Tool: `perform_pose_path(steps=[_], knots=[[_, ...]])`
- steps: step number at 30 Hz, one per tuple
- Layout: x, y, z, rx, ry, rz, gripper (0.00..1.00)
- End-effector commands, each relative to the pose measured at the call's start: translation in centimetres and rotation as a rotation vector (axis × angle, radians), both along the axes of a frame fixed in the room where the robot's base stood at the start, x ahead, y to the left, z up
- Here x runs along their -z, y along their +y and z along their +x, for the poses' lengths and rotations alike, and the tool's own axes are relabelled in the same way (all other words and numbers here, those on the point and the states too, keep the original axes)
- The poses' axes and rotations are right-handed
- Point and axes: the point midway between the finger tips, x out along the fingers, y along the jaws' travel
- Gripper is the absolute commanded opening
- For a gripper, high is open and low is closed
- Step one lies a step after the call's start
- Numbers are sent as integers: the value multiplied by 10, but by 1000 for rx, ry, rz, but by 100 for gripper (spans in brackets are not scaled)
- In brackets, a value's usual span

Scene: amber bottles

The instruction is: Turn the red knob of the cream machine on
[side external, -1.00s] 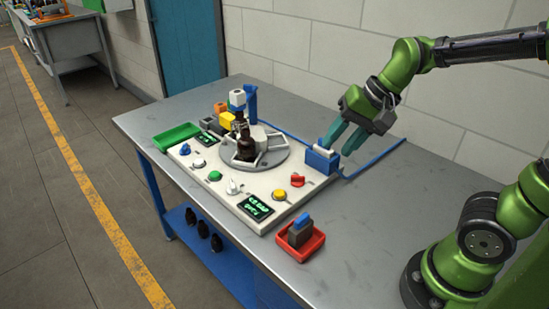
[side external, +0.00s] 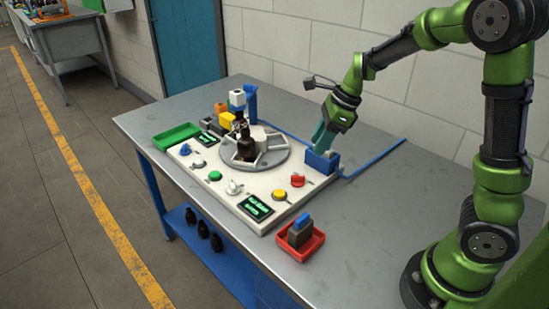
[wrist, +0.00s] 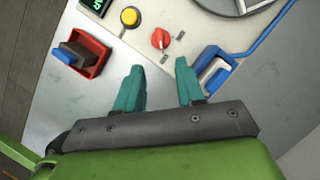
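The cream machine (side external: 207,178) lies on the metal table, with buttons, displays and a round carousel on top. Its red knob (side external: 298,180) sits near the machine's right edge; it also shows in the wrist view (wrist: 160,39), beyond my fingertips. The fingers are clear of the red knob.
A blue holder (side external: 322,163) stands beside the knob, close to my fingers. A red tray (side external: 300,240) with a blue-topped block is at the front. A yellow button (side external: 279,195) is next to the knob. A dark bottle (side external: 245,148) stands on the carousel.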

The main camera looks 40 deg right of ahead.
Motion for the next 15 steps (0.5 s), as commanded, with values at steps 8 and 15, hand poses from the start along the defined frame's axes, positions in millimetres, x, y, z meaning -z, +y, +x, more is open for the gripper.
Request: perform_pose_path(steps=[8, 15], knots=[[58, 16, 16, 0, 5, -1, 38], [91, 26, 26, -1, 1, -2, 38]])
